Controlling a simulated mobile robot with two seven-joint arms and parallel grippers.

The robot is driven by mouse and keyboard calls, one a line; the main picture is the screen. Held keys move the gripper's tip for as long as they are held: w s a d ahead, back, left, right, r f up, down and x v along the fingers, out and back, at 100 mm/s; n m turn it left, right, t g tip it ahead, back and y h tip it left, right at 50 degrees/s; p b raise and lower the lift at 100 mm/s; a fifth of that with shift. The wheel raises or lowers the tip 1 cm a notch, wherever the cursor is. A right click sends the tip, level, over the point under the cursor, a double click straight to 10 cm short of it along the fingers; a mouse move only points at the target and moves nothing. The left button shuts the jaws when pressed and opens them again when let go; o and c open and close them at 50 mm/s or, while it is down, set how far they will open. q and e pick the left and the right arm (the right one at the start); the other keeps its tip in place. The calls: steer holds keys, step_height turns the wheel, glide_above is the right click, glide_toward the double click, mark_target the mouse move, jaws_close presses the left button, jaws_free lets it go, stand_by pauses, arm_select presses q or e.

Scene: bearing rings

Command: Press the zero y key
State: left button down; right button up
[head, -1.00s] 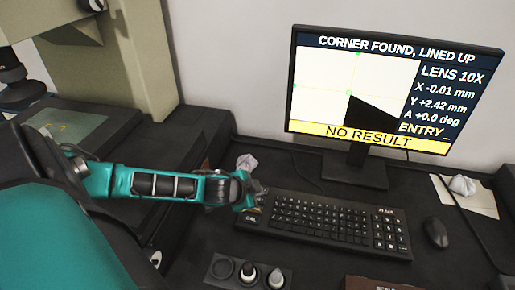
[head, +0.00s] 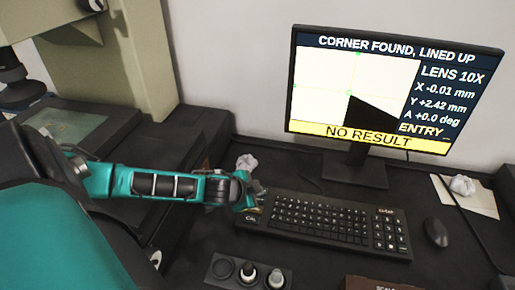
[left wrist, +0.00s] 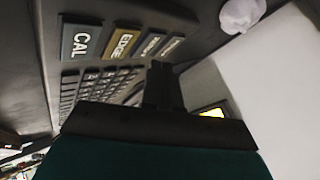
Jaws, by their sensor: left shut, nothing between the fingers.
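The black keyboard (head: 325,226) lies on the desk below the monitor. Its lettering is too small in the head view to pick out a zero y key. The left wrist view shows a grey CAL key (left wrist: 81,42), a tan EDGE key (left wrist: 122,42) and further keys beyond, too slanted to read. My left gripper (head: 257,196) is shut and empty at the keyboard's left end; it also shows in the left wrist view (left wrist: 162,75). I cannot tell whether it touches a key. The monitor (head: 392,90) reads Y +2.42 mm and NO RESULT. My right gripper is not in view.
A crumpled paper (head: 247,162) lies behind my left gripper. A mouse (head: 436,232) and a paper sheet (head: 482,205) with another crumpled ball are at the right. A holder (head: 222,284) with small knobs stands in front. The microscope-like machine (head: 145,60) stands at the left.

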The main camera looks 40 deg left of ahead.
arm_select(q)
steer(key=shift+f, duration=0.2)
steer(key=shift+f, duration=0.25)
steer(key=shift+f, duration=0.35)
stand_by(0.9)
steer(key=shift+r, duration=0.15)
steer(key=shift+r+p, duration=0.65)
steer(key=shift+p, duration=0.25)
steer(key=shift+r, duration=2.5)
